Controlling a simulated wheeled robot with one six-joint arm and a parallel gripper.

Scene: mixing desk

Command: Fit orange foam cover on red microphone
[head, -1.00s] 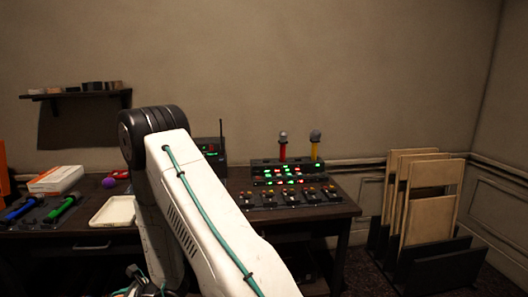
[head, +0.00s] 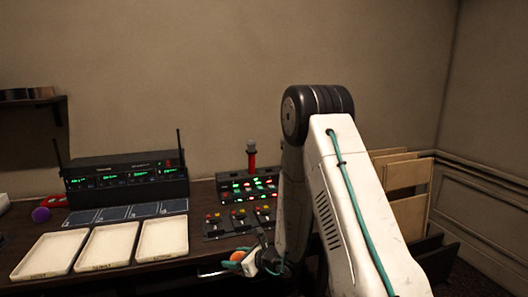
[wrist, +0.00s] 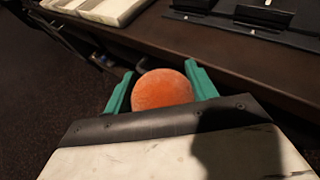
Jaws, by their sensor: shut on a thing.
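The orange foam cover (wrist: 162,91) is between the two green fingers of my gripper (wrist: 160,85), which is shut on it. In the head view the orange foam cover (head: 237,256) shows small at the end of my gripper (head: 240,262), near the desk's front edge. The red microphone (head: 252,160) stands upright at the back of the mixing desk, with a bare grey head on a red body. The foam cover is apart from it, in front and lower. My arm hides the area to the right of the red microphone.
The mixing desk (head: 245,186) has lit buttons and faders in front. Three cream trays (head: 108,244) lie to the left, with a black receiver (head: 125,173) with antennas behind them. A purple ball (head: 40,214) lies at the far left. Wooden panels (head: 408,184) stand right of the desk.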

